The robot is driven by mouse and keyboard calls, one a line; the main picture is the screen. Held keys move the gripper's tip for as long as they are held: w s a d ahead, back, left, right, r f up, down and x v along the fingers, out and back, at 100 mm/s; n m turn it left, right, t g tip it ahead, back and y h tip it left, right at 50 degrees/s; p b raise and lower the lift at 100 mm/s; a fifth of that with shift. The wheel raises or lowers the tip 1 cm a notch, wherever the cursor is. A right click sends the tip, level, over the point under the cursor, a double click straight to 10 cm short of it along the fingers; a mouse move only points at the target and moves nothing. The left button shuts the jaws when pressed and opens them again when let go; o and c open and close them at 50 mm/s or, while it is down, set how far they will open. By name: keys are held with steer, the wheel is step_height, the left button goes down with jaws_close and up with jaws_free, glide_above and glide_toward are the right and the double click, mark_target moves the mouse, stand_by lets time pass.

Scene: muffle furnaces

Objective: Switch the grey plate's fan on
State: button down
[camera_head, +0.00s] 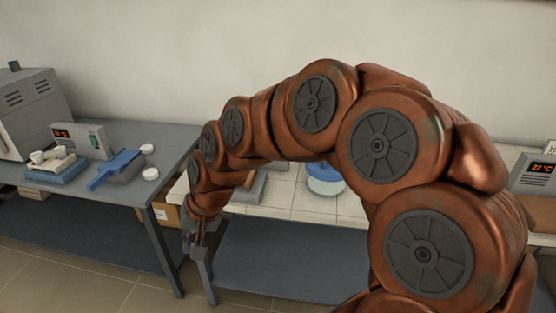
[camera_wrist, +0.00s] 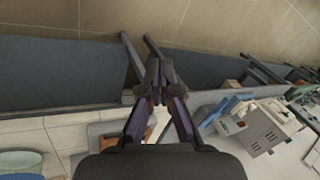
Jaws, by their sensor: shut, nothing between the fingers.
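My gripper (camera_head: 190,243) hangs at the end of my bent arm, beside the gap between the two tables, by their front edges. In the wrist view its dark fingers (camera_wrist: 156,88) are together and empty. No fan is clearly identifiable. A grey slab (camera_head: 250,188) on the white-tiled table is partly hidden behind my arm; I cannot tell whether it is the grey plate. Another box (camera_head: 533,174) with an orange display stands at the far right.
The left table (camera_head: 165,137) carries a grey furnace (camera_head: 32,112), a blue slab (camera_head: 55,174) with white pieces, a blue handled tool (camera_head: 118,166) and white round pieces (camera_head: 151,174). A blue-and-white round container (camera_head: 324,180) stands on the tiled table (camera_head: 300,205). Floor (camera_head: 70,280) is clear in front.

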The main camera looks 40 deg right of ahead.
steer(key=w+d+f+m+t+b, duration=0.25)
steer(key=w+d+m+t, duration=0.25)
steer(key=w+d+m, duration=0.65)
steer(key=w+d+f+m+t+h+b, duration=0.1)
steer(key=d+f+m+h, duration=0.1)
steer(key=d, duration=1.1)
steer(key=w+d+f+m+t+h+b, duration=0.1)
steer(key=d+m, duration=0.4)
steer(key=d, duration=0.8)
steer(key=f+t+h+b, duration=0.1)
steer(key=h, duration=0.1)
steer(key=shift+d+f+h+b, duration=0.25)
steer(key=shift+h+b, duration=0.05)
steer(key=shift+w, duration=0.15)
steer(key=w+d+f+b, duration=0.1)
steer(key=w+d+b, duration=0.1)
steer(key=w+d, duration=0.3)
steer(key=shift+d, duration=1)
steer(key=shift+d, duration=0.1)
